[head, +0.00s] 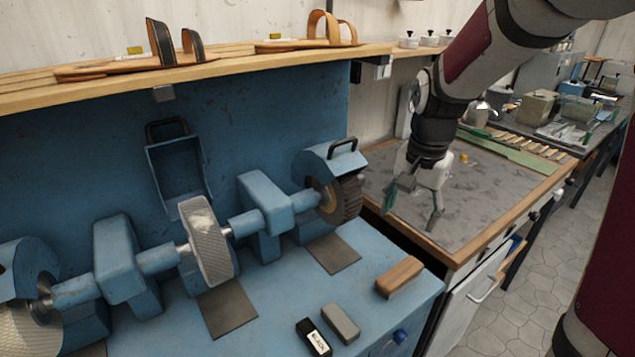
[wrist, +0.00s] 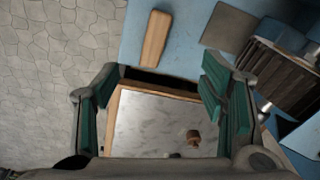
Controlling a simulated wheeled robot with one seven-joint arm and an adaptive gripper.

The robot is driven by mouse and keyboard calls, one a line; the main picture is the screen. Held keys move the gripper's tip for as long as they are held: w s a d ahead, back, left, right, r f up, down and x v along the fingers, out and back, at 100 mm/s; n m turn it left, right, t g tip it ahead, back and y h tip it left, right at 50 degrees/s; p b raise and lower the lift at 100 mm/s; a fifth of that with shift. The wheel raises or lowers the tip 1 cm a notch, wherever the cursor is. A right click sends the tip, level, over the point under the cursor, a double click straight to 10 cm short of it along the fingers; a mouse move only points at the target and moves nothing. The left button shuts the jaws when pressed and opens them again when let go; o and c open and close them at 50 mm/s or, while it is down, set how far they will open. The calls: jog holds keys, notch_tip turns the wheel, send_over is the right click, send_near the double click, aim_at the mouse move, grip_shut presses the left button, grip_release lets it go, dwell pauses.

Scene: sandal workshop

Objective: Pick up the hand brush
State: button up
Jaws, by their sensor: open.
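The hand brush (head: 399,277), a long wooden block with a lighter lower part, lies at the right front of the blue machine bench. In the wrist view the brush (wrist: 156,38) shows as a tan bar near the top, beyond the fingers. My gripper (head: 412,207) hangs over the grey-topped worktable, above and behind the brush, apart from it. Its green-padded fingers are spread wide and hold nothing; they also show in the wrist view (wrist: 161,75).
A grey block (head: 340,323) and a black labelled block (head: 313,338) lie left of the brush. The blue machine's wheels, including a dark brush wheel (head: 342,198), stand behind. A wooden shelf (head: 230,66) with sandals runs above. The floor (head: 540,270) is clear at right.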

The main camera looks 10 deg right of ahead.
jog(key=w+d+f+m+g+b, duration=0.1)
jog(key=w+d+f+m, duration=0.25)
jog(key=f, duration=0.65)
send_over(401, 271)
jog(key=shift+n, duration=0.25)
jog(key=f, duration=0.7)
jog(key=shift+w+d+f, duration=0.1)
jog(key=shift+w+f, duration=0.05)
jog(key=shift+w, duration=0.05)
jog(key=shift+s+f+p, duration=0.15)
jog(key=shift+f+p, duration=0.05)
jog(key=shift+f, duration=1.45)
jog(key=shift+s+f+p, duration=0.15)
jog(key=shift+f+p, duration=0.05)
jog(key=shift+f, duration=1.4)
jog(key=shift+c, duration=0.6)
jog(key=c, duration=1.2)
